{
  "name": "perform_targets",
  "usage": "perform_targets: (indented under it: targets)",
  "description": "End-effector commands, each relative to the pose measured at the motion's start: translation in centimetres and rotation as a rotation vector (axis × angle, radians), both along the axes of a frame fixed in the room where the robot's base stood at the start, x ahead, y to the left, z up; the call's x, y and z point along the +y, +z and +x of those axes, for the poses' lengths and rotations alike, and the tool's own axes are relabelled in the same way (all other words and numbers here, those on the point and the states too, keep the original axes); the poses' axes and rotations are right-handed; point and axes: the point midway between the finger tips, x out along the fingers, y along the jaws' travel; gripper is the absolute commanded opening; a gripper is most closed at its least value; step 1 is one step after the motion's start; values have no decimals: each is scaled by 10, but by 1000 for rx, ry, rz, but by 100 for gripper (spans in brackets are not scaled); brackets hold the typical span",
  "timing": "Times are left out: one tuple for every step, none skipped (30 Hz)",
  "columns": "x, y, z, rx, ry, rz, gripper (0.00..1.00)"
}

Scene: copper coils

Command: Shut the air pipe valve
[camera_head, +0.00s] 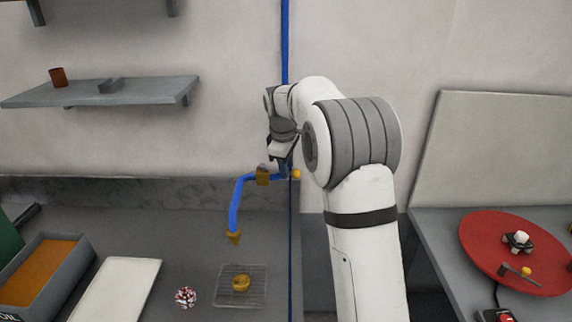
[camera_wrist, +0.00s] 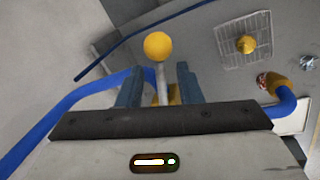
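The blue air pipe (camera_head: 285,45) runs down the wall, and a bent blue section (camera_head: 236,205) leads left to a brass nozzle (camera_head: 233,237). The valve lever's yellow ball knob (camera_head: 296,174) shows just right of my gripper (camera_head: 283,160). In the wrist view, the knob (camera_wrist: 158,46) tops a grey lever (camera_wrist: 162,82) that stands between my two blue-grey fingers (camera_wrist: 160,85). The fingers are apart, with a gap on each side of the lever. The valve body is mostly hidden behind my gripper. The blue pipe (camera_wrist: 70,100) also passes behind the fingers.
A wire rack (camera_head: 255,300) with a round yellow piece (camera_head: 241,284) lies on the grey bench below. A grey bin (camera_head: 65,280) and a white board (camera_head: 115,285) are at left. A shelf (camera_head: 150,90) hangs above. A red disc (camera_head: 475,235) lies on the right table.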

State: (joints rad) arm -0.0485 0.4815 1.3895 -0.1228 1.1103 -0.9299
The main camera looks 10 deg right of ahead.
Motion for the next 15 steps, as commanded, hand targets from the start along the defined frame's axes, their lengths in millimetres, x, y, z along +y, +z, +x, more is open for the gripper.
perform_targets:
  targets:
    - [0,0,0,0,0,0,33]
    - [0,0,0,0,0,0,33]
    - [0,0,0,0,0,0,33]
    - [0,0,0,0,0,0,31]
    - [0,0,0,0,0,0,28]
    - [0,0,0,0,0,0,25]
    - [0,0,0,0,0,0,23]
    - [0,0,0,0,0,0,20]
    - [1,0,0,0,0,0,17]
    - [1,0,0,0,0,0,15]
    - [1,0,0,0,0,0,12]
    - [1,0,0,0,0,0,9]
    - [1,0,0,0,0,0,6]
    - [1,0,0,0,0,0,4]
    - [1,0,0,0,0,0,1]
